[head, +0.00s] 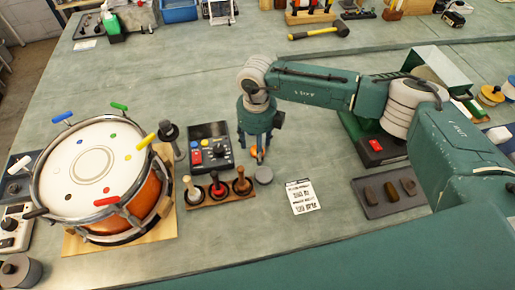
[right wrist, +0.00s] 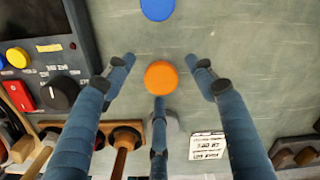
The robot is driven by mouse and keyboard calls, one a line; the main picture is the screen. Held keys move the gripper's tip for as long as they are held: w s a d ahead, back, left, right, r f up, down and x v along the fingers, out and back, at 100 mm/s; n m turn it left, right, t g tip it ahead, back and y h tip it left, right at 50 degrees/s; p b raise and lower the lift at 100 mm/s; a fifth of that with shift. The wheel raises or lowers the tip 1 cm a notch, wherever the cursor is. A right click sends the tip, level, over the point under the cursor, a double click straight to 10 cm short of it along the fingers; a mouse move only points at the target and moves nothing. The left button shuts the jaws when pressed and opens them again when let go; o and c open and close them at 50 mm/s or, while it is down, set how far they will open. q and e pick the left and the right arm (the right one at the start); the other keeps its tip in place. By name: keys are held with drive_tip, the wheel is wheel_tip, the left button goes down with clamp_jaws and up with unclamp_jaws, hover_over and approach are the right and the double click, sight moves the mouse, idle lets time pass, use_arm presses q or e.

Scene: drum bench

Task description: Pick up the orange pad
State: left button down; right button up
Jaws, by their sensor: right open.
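The orange pad (right wrist: 160,77) is a round disc lying flat on the grey-green bench. In the right wrist view it sits centred between the spread fingers of my right gripper (right wrist: 163,64). The fingers are open, with nothing held between them. In the head view my right gripper (head: 259,150) points down over the bench, and only a sliver of the orange pad (head: 253,152) shows beside its fingers. My left gripper is not in view.
A blue pad (right wrist: 157,8) lies beyond the orange one. A grey disc (head: 264,175) lies close by. A control box (head: 210,147) and a rack of wooden-handled tools (head: 219,192) stand left. A drum (head: 95,170) is farther left. A printed card (head: 302,196) lies right.

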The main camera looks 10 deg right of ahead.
drive_tip(key=shift+c, duration=0.3)
drive_tip(key=c, duration=1.2)
